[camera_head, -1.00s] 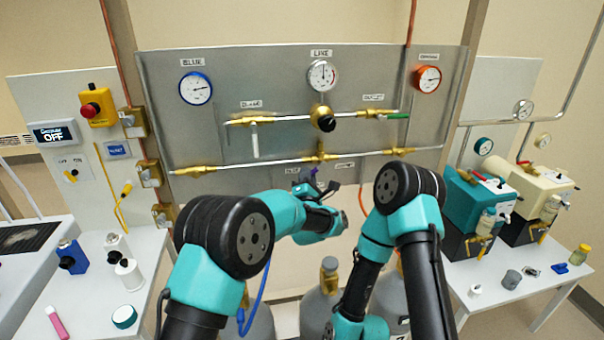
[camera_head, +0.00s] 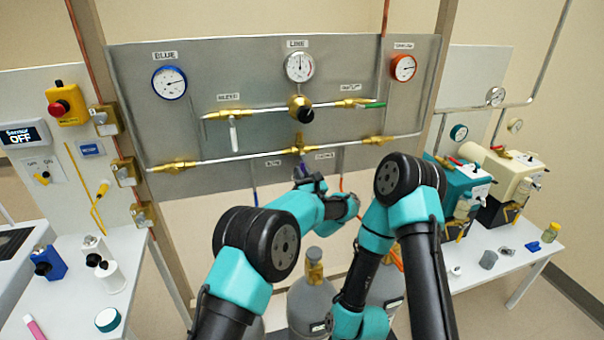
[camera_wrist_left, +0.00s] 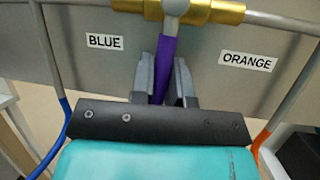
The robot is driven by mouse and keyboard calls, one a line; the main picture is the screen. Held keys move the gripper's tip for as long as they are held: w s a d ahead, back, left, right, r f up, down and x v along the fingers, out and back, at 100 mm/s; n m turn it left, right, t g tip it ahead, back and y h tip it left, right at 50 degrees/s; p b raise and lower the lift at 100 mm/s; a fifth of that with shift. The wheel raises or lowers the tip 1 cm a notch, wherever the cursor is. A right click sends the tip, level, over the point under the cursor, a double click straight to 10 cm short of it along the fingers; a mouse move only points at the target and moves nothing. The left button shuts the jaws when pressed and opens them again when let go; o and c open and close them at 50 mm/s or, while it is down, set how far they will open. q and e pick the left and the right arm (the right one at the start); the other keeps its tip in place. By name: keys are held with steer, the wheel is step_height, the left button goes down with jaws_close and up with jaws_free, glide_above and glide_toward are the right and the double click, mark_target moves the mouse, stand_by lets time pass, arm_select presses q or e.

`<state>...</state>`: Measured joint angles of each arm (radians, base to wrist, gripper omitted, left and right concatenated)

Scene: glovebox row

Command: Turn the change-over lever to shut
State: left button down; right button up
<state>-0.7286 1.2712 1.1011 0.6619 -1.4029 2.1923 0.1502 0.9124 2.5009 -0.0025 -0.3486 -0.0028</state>
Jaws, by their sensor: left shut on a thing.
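The change-over lever has a purple handle (camera_wrist_left: 168,62) that hangs nearly straight down from a brass valve (camera_wrist_left: 205,12) on the lower pipe. It lies between the BLUE label (camera_wrist_left: 105,41) and the ORANGE label (camera_wrist_left: 248,61). In the head view the brass valve (camera_head: 300,146) sits at the panel's lower middle, with a little purple showing beneath it. My left gripper (camera_wrist_left: 166,80) is shut on the purple handle, one finger on each side. In the head view the left gripper (camera_head: 309,182) is small and partly hidden. My right gripper is out of view; only its arm shows.
Gauges and pipes cover the steel panel (camera_head: 230,75). A second valve handle (camera_head: 234,134) hangs at left. Blue (camera_wrist_left: 58,148) and orange (camera_wrist_left: 262,137) hoses flank the left gripper. Gas cylinders (camera_head: 313,295) stand below. My right arm is close beside the left one.

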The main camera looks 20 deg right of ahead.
arm_select(q)
steer(key=shift+d+n+y, duration=0.2)
steer(key=shift+n+y, duration=0.2)
steer(key=shift+n, duration=0.2)
steer(key=c, duration=1.1)
jaws_free()
